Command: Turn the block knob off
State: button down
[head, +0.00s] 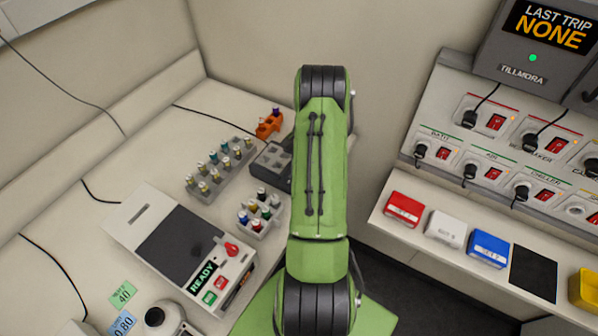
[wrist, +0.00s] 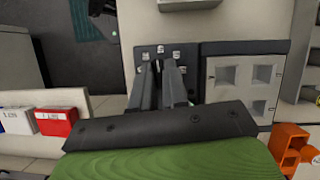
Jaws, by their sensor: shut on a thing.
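The heating block is a dark grey unit, partly hidden behind my arm in the head view (head: 270,161). In the wrist view its grey top with square wells (wrist: 241,82) sits right of a dark control panel (wrist: 143,51) with small white marks around a dial. My gripper (wrist: 161,68) has its fingertips at the middle of that dial. It is shut on the block knob, which is mostly hidden between the fingers, so its pointer setting cannot be read. My gripper is hidden behind my green arm in the head view.
An orange holder (head: 268,124) stands beside the block, and a grey vial rack (head: 220,166) and a white vial rack (head: 260,213) stand near it. A device with a READY display (head: 203,276) is at the front left. Red switches and plugs line the right wall.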

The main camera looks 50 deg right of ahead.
jog(key=n, duration=0.1)
jog(key=n+g+b, duration=0.1)
jog(key=n, duration=0.1)
jog(key=shift+w+n+h, duration=0.2)
jog(key=shift+n+h, duration=0.1)
jog(key=n+b, duration=0.1)
jog(key=n, duration=0.1)
jog(key=n+g+h, duration=0.1)
jog(key=n, duration=0.1)
jog(key=shift+a+n+g+b, duration=0.1)
jog(key=shift+n+g+b, duration=0.2)
jog(key=shift+b, duration=0.1)
jog(key=n+h, duration=0.1)
jog(key=n, duration=0.1)
jog(key=n+b, duration=0.1)
jog(key=n, duration=0.1)
jog(key=shift+w+a+g+h, duration=0.1)
jog(key=shift+g+h, duration=0.2)
jog(key=shift+h, duration=0.1)
jog(key=shift+a+n+h, duration=0.1)
jog(key=shift+n+h, duration=0.6)
jog(key=shift+n, duration=1.5)
jog(key=c, duration=1.1)
grip_release()
jog(key=shift+c, duration=0.2)
